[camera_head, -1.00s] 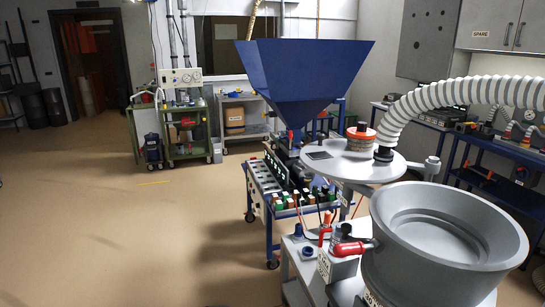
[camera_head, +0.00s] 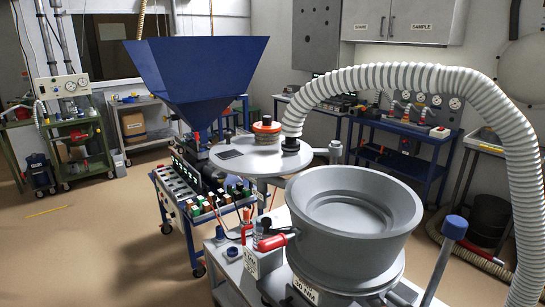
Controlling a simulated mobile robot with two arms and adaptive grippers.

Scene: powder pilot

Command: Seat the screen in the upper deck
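A grey round bowl-shaped deck (camera_head: 345,240) stands open at the front right in the head view. Its inside shows a stepped ring and a plain grey floor. I cannot tell whether this is the upper deck. No separate screen can be made out. A flat grey round lid (camera_head: 240,165) is held off to the bowl's back left, apart from the bowl. A red-handled part (camera_head: 272,243) sits against the bowl's left side. Neither of my grippers shows in the view.
A white ribbed hose (camera_head: 430,75) arches from the lid over to the right and down. A blue hopper (camera_head: 195,70) stands behind the lid. A blue-knobbed rod (camera_head: 455,227) rises right of the bowl. Open floor (camera_head: 90,250) lies at the left.

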